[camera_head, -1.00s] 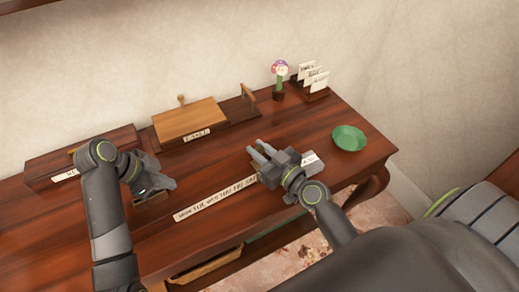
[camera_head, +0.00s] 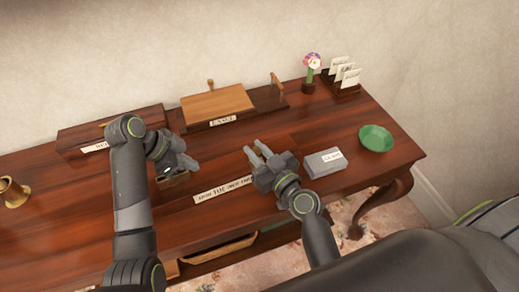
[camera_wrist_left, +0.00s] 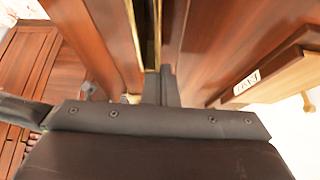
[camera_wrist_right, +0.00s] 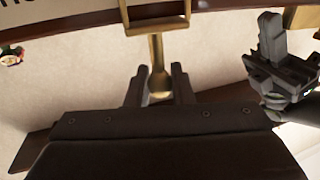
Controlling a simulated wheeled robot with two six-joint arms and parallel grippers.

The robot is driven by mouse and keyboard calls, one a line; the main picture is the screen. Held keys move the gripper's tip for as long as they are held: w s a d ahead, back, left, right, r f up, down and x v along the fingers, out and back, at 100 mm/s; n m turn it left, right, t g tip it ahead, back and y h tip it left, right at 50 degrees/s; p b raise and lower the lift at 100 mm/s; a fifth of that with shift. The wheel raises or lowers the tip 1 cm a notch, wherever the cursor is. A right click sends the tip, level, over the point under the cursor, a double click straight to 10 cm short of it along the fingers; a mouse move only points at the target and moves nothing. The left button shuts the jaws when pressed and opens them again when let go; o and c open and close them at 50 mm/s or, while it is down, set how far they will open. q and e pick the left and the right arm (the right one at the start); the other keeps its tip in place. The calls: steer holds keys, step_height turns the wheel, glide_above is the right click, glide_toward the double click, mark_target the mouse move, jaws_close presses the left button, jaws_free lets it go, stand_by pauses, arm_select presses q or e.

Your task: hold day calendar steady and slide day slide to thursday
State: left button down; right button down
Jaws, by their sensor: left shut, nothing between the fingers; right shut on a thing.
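The day calendar's white lettered strip (camera_head: 240,188) lies across the front of the desk, its right part hidden by my right gripper (camera_head: 256,155). In the right wrist view, my right gripper (camera_wrist_right: 159,78) is shut on the brass stem of the day slide (camera_wrist_right: 157,52), whose square brass frame (camera_wrist_right: 186,22) surrounds part of the pale strip. Which day is framed I cannot tell. Contact is unclear in the left wrist view (camera_wrist_left: 160,78).
A grey box (camera_head: 323,163) and green bowl (camera_head: 376,139) stand to the right.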

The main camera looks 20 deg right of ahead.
steer(key=c, duration=1.3)
jaws_free()
steer(key=v, duration=1.2)
steer(key=shift+s, duration=0.1)
